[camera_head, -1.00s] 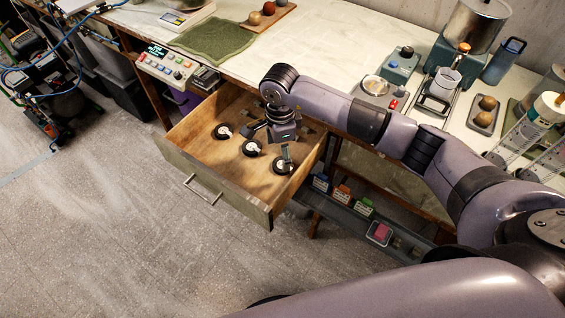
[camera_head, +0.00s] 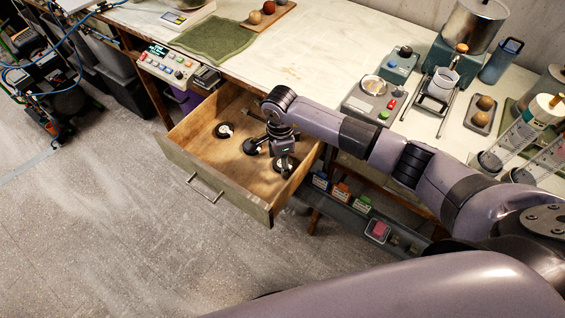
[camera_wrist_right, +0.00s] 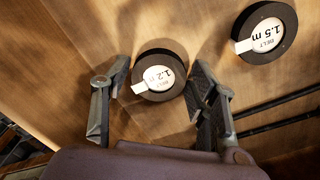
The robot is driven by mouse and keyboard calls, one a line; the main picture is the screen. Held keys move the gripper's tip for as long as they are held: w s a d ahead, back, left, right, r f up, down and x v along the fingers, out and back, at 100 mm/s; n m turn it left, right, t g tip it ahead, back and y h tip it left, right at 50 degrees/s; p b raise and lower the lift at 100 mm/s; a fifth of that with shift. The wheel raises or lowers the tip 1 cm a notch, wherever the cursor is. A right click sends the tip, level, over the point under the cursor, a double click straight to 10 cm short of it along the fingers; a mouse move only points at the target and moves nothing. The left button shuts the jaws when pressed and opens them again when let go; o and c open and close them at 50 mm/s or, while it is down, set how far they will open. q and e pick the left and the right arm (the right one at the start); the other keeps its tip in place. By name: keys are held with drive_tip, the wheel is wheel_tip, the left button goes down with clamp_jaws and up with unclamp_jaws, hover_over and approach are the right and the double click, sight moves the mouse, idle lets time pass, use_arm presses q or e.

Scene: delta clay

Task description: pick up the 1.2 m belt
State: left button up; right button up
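The 1.2 m belt (camera_wrist_right: 160,80) is a black roll with a white label. It lies on the open drawer's wooden floor. In the head view it appears to be the roll (camera_head: 286,166) nearest the drawer's right side, partly covered by my gripper. My right gripper (camera_wrist_right: 159,72) is open, with one finger on each side of this roll. I cannot tell whether the fingers touch it. The right gripper also shows in the head view (camera_head: 281,160), reaching down into the drawer. My left gripper is not in view.
The 1.5 m belt (camera_wrist_right: 267,38) lies close by on the right in the wrist view. Another roll (camera_head: 223,130) lies farther left in the drawer (camera_head: 215,175). Drawer walls surround the rolls. The worktop (camera_head: 325,65) above carries several devices.

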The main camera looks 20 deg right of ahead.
drive_tip(key=c, duration=0.7)
drive_tip(key=shift+r, duration=0.15)
